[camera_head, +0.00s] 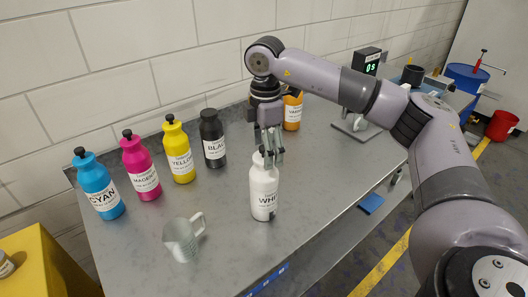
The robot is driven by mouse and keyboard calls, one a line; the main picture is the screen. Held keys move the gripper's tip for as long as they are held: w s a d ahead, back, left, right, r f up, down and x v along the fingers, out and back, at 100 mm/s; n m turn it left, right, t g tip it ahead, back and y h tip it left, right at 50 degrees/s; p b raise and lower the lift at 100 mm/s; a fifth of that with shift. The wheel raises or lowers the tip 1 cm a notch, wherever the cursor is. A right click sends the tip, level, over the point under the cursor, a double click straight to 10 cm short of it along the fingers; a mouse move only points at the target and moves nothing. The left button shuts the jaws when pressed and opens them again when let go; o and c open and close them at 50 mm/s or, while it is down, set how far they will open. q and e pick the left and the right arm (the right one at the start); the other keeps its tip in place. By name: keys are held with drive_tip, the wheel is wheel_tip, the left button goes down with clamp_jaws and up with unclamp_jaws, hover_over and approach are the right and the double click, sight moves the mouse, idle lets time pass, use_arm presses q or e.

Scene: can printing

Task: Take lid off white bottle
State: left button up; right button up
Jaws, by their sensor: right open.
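The white bottle (264,190) stands upright on the grey metal table, its label reading "WHI". My right gripper (270,152) points down over the bottle's top with its fingers around the lid area. The gripper is open. The fingers hide most of the lid, so I cannot tell whether they touch it. My left gripper is not in view.
Cyan (99,187), magenta (140,166), yellow (178,150) and black (213,139) bottles stand along the back left. An orange bottle (292,111) is behind my right gripper. A grey mug (183,239) stands front left. A device with a display (371,68) is at the back right.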

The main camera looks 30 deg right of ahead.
drive_tip(key=shift+c, duration=0.6)
drive_tip(key=shift+s, duration=0.15)
drive_tip(key=c, duration=1.1)
drive_tip(key=shift+f, duration=0.1)
drive_tip(key=c, duration=0.3)
